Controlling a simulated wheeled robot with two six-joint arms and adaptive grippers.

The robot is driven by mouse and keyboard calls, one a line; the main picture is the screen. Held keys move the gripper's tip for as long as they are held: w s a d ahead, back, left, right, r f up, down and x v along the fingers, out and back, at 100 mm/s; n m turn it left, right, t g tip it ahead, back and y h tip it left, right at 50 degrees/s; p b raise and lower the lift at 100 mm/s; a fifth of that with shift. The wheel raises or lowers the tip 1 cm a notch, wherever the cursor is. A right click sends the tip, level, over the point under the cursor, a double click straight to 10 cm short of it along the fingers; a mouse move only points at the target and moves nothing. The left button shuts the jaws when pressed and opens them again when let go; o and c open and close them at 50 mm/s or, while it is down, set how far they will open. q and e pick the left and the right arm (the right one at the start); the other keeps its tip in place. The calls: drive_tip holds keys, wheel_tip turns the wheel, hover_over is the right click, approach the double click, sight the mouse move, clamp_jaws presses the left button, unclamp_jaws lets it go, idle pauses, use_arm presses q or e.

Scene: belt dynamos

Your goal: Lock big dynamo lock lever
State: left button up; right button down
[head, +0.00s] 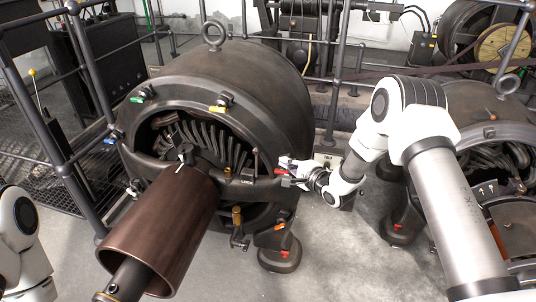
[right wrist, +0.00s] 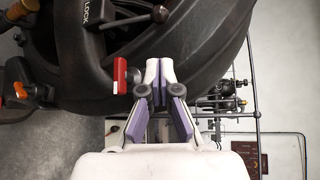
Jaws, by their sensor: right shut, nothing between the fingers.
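The big dynamo (head: 255,80) is a dark round machine in the middle of the head view. Its lock lever (head: 255,160), a thin dark rod with a ball end, stands on the front crossbar above a LOCK label (head: 247,181). In the right wrist view the lever's ball (right wrist: 160,14) is at the top, with the LOCK lettering (right wrist: 86,11) to its left. My right gripper (head: 282,165) is shut and empty, just right of the lever and apart from it. Its fingertips (right wrist: 160,66) are beside a red tab (right wrist: 119,75). My left gripper is outside the view.
A large brown cylinder (head: 165,225) projects from the dynamo's front at the left. A second machine (head: 500,130) stands at the right. Railings (head: 85,120) run along the left and back. Grey floor is open in front.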

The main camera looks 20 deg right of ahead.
drive_tip(key=b+x, duration=0.1)
drive_tip(key=x, duration=0.9)
